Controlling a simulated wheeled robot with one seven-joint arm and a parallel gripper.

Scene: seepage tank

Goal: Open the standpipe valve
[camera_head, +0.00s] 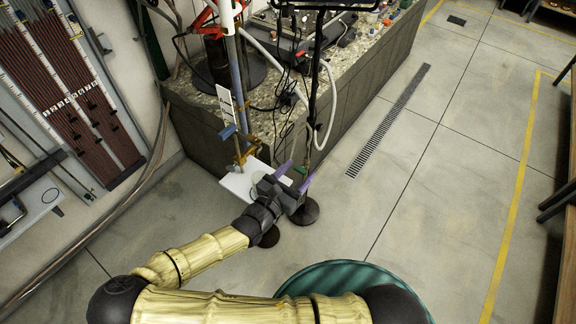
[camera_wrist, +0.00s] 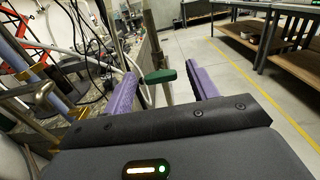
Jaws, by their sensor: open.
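The standpipe valve has a green handle (camera_wrist: 160,76), which shows in the wrist view between my two purple fingers. A small part of the green handle (camera_head: 301,170) shows in the head view between the fingertips. The handle sits on an upright pipe (camera_wrist: 166,94). My gripper (camera_head: 296,176) is open, with one finger to each side of the handle. Neither finger clearly touches it. My gripper also shows in the wrist view (camera_wrist: 162,80). How far the handle lies between the fingers is hard to tell.
A stone-sided tank (camera_head: 345,80) with hoses and cables stands behind. A blue-handled fitting (camera_head: 228,131) and a white plate (camera_head: 236,184) are left of my gripper. A teal round container (camera_head: 345,275) is in front. A floor drain (camera_head: 390,120) lies in open floor to the right.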

